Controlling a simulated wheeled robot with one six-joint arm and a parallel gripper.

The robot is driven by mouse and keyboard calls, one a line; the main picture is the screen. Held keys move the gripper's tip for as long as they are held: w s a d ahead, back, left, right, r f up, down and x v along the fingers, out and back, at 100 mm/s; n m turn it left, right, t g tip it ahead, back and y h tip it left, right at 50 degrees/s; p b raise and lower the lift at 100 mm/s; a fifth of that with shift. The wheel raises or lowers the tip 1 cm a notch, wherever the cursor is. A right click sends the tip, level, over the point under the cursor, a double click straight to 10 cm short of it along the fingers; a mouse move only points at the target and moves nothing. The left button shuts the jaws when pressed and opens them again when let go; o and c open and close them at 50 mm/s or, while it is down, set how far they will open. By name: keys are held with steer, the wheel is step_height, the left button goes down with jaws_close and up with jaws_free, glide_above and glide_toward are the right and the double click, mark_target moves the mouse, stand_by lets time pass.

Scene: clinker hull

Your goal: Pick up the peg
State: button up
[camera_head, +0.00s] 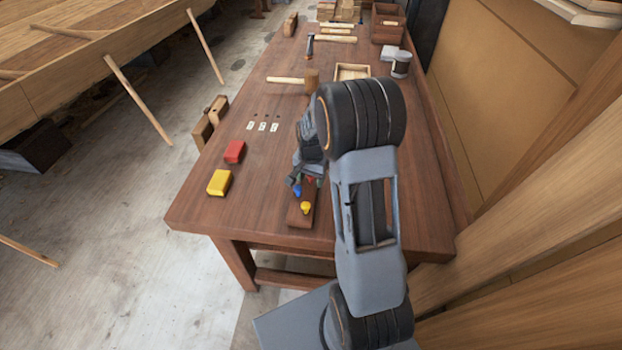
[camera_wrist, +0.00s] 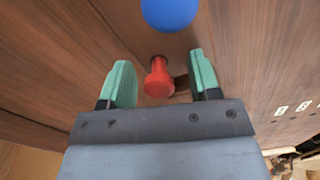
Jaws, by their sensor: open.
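A red peg (camera_wrist: 158,78) with a flared head shows in the wrist view between the two green fingertips of my gripper (camera_wrist: 160,66). The fingers are open, with a gap on each side of the peg. A blue round-headed peg (camera_wrist: 170,10) is just beyond the fingertips. In the head view, my gripper is over a wooden block (camera_head: 296,217) near the bench's front edge. A blue peg (camera_head: 297,190) and a yellow peg (camera_head: 305,208) show there, with some red beside them. My gripper partly hides this group.
A red block (camera_head: 234,151) and a yellow block (camera_head: 219,182) lie left on the workbench (camera_head: 190,200). Small white labels (camera_head: 262,127), a mallet (camera_head: 290,80) and a shallow tray (camera_head: 352,72) lie farther back. A wooden wall stands along the right.

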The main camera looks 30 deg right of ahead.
steer(key=shift+c, duration=0.2)
steer(key=c, duration=1)
steer(key=shift+o, duration=0.2)
steer(key=shift+r, duration=0.1)
